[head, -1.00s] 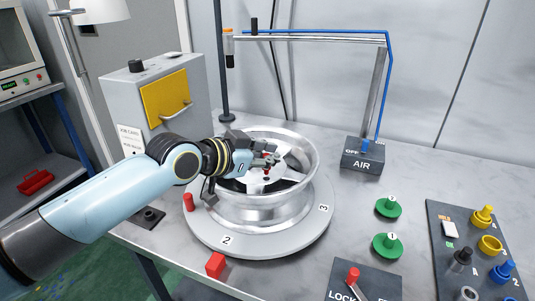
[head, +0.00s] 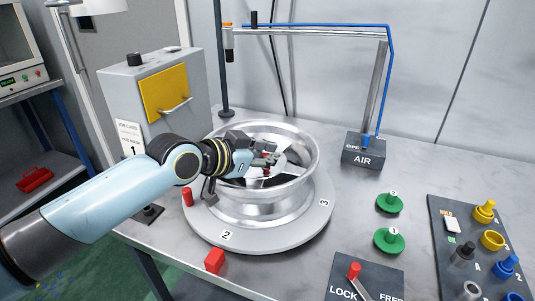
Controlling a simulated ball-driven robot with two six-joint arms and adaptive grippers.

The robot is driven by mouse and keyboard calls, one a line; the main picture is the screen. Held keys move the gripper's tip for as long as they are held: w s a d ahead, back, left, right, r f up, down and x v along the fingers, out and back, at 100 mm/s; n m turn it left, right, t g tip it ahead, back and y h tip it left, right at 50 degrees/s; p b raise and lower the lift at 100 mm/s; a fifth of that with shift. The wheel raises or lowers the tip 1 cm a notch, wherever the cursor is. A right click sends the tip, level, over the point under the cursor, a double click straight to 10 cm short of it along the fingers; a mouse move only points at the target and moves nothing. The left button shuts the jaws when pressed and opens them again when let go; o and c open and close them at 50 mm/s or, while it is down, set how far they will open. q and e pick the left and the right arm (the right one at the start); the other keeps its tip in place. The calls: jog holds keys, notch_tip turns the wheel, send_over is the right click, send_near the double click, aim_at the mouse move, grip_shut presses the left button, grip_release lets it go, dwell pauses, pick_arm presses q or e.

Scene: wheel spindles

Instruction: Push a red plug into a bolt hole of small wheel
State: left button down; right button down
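The small wheel, a silver rim (head: 262,207) with spokes inside, lies flat on a round grey turntable (head: 282,241) marked 2 and 3. My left gripper (head: 268,161) reaches in from the left over the inside of the wheel. Its fingers are close together, with a small red plug (head: 267,171) at their tips, low inside the rim near the hub. The fingers and rim hide much of the wheel's face, so I cannot make out the bolt hole or whether the plug is touching it. My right gripper is not in view.
A red block (head: 215,261) and a red peg (head: 188,197) are by the turntable. To the right are green knobs (head: 389,241), a lever panel (head: 371,283), an AIR box (head: 363,152) and a tray of coloured parts (head: 447,225). A grey cabinet (head: 126,88) stands behind my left arm.

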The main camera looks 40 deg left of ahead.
pick_arm(q)
jog(key=shift+f+b, duration=0.4)
jog(key=shift+f, duration=0.2)
jog(key=c, duration=1.4)
grip_release()
jog(key=shift+s, duration=0.1)
jog(key=v, duration=1)
jog(key=shift+s+a, duration=0.2)
jog(key=shift+s, duration=0.1)
jog(key=shift+s+r, duration=0.4)
jog(key=shift+s, duration=0.15)
